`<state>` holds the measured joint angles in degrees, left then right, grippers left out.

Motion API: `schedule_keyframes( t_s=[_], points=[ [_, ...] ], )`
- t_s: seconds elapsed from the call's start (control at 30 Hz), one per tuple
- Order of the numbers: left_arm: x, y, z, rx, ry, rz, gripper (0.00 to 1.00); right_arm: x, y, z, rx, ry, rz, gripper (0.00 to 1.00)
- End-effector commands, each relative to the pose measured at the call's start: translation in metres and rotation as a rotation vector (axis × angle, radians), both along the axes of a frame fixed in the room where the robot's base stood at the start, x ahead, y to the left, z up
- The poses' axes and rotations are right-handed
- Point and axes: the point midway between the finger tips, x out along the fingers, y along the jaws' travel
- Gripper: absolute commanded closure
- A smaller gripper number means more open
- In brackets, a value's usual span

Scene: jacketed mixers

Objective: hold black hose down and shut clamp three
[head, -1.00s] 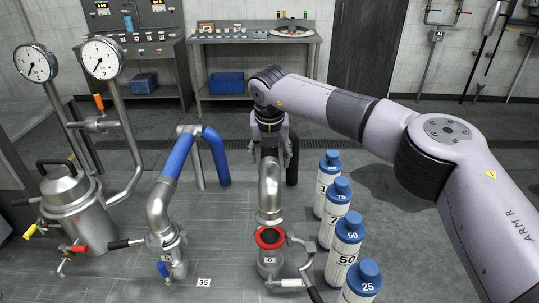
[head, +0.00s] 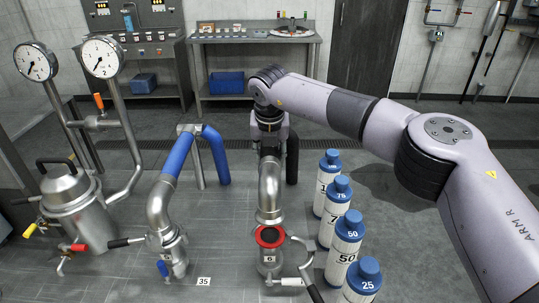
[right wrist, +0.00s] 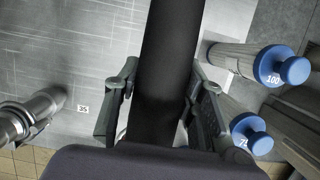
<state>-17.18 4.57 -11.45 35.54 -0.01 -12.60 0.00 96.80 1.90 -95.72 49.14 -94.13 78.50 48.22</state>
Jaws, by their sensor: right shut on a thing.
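The black hose (head: 292,160) ends in a steel elbow (head: 269,188). The elbow's lower end hangs just above a red ring (head: 270,237) on a floor stub labelled 6; a small gap seems to show. An open clamp (head: 305,262) hangs beside this stub, its handle swung out; I read no number three on it. My right gripper (head: 268,143) is above the elbow. In the right wrist view, its fingers (right wrist: 163,95) are on both sides of the black hose (right wrist: 168,60), shut on it. My left gripper is not in view.
Several blue-capped bottles (head: 345,240) stand in a row close right of the stub. A blue hose (head: 178,155) with its own elbow stands left, and a steel vessel (head: 75,205) with gauges farther left. A floor tag (head: 203,282) reads 35. Benches stand at the back.

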Motion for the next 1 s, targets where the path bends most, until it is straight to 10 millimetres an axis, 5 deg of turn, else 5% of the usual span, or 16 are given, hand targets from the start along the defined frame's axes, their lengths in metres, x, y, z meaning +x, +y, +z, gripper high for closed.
schedule_keyframes(
  t_s=[1.0],
  points=[
    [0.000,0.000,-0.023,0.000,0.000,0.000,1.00,-0.001,0.000,-0.030,-0.002,0.006,0.002,0.87]
  ],
)
